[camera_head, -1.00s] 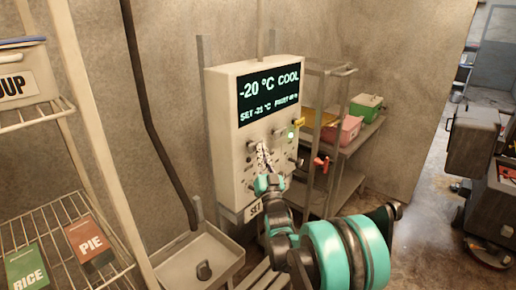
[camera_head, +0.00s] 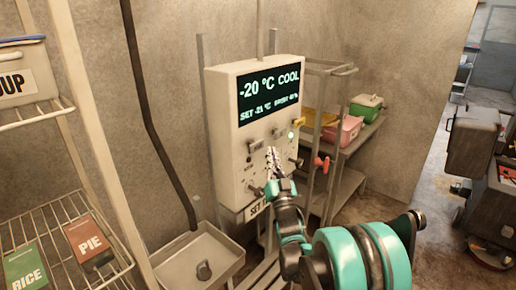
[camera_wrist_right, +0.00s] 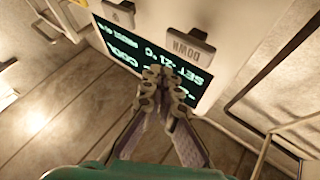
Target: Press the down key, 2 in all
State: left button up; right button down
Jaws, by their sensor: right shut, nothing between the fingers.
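The white control box (camera_head: 228,165) hangs on the wall. Its dark display (camera_head: 268,94) reads -20 °C COOL, with SET -21 °C below. In the right wrist view the display (camera_wrist_right: 120,48) is upside down. The grey down key (camera_wrist_right: 190,46), labelled DOWN, is seen in the right wrist view, just beyond my fingertips; I cannot tell whether they touch it. My right gripper (camera_head: 271,157) is in front of the box's lower face, its fingers together and empty. It also shows in the right wrist view (camera_wrist_right: 166,78). My left gripper is out of view.
Another grey key (camera_wrist_right: 118,13) is beside the down key. A red-handled valve (camera_head: 321,163) and a shelf with pink (camera_head: 349,130) and green (camera_head: 367,107) bins are right of the box. A wire rack (camera_head: 62,215) stands at left, a tray (camera_head: 190,262) below.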

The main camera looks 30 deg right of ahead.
aim_at(254, 145)
jog(key=shift+s+d, duration=0.25)
jog(key=shift+s, duration=0.35)
jog(key=shift+s+d, duration=0.25)
jog(key=shift+s, duration=0.35)
jog(key=shift+m, duration=0.3)
dwell(0.8)
jog(key=s+m+b, duration=0.1)
jog(key=m+b, duration=0.1)
jog(key=m, duration=0.4)
jog(key=s+d+m+b, duration=0.1)
jog(key=m+b, duration=0.1)
jog(key=m, duration=0.4)
jog(key=s+m+b, duration=0.1)
jog(key=m+b, duration=0.1)
jog(key=m, duration=0.5)
jog(key=shift+s+d+g+h, duration=0.25)
jog(key=shift+s+g+h, duration=0.05)
jog(key=shift+g, duration=0.1)
jog(key=shift+w, duration=0.15)
jog(key=w+a+b, duration=0.1)
jog(key=w+a, duration=0.2)
jog(key=w, duration=0.5)
jog(key=shift+a, duration=0.2)
